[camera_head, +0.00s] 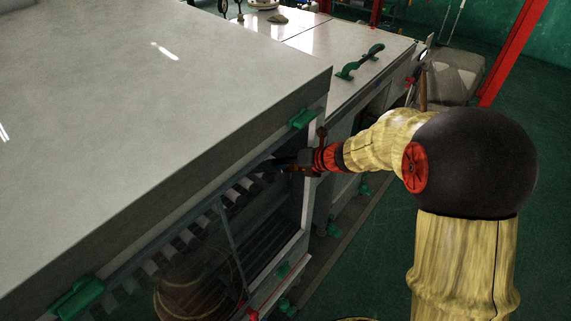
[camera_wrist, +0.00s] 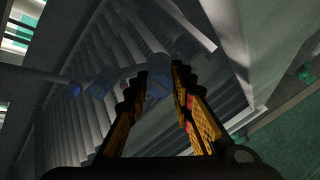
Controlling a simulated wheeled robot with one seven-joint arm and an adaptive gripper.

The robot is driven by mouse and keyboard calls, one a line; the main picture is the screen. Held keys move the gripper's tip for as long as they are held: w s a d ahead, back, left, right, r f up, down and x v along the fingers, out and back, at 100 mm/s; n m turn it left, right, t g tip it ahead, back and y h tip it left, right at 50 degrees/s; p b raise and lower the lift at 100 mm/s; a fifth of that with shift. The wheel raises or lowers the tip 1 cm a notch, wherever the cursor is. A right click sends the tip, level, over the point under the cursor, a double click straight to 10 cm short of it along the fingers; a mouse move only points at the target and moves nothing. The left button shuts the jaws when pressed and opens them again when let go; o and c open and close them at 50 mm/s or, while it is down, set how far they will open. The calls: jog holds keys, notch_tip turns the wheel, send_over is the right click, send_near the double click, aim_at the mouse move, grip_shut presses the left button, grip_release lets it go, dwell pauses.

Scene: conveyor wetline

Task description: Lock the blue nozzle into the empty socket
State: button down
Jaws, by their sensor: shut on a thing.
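My gripper (camera_wrist: 159,86) is shut on a blue-grey piece, the blue nozzle (camera_wrist: 158,91), in the dark of the machine. The fingers hide most of it. In the wrist view a grey pipe (camera_wrist: 38,75) runs in from the left, with blue nozzles (camera_wrist: 75,90) on it left of my fingers. The empty socket cannot be made out, nor whether the held nozzle touches the pipe. In the head view my gripper (camera_head: 290,164) reaches into the machine's open side, and the nozzle is too dark to tell.
A large grey-topped machine (camera_head: 150,90) fills the left, with green handles (camera_head: 303,119) along its edge. Slats (camera_wrist: 110,45) line its inside. A frame post (camera_head: 308,190) stands close below my gripper.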

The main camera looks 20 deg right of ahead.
jog(key=shift+a+f, duration=0.1)
jog(key=c, duration=1.6)
grip_release()
jog(key=shift+o, duration=0.7)
jog(key=v, duration=1.2)
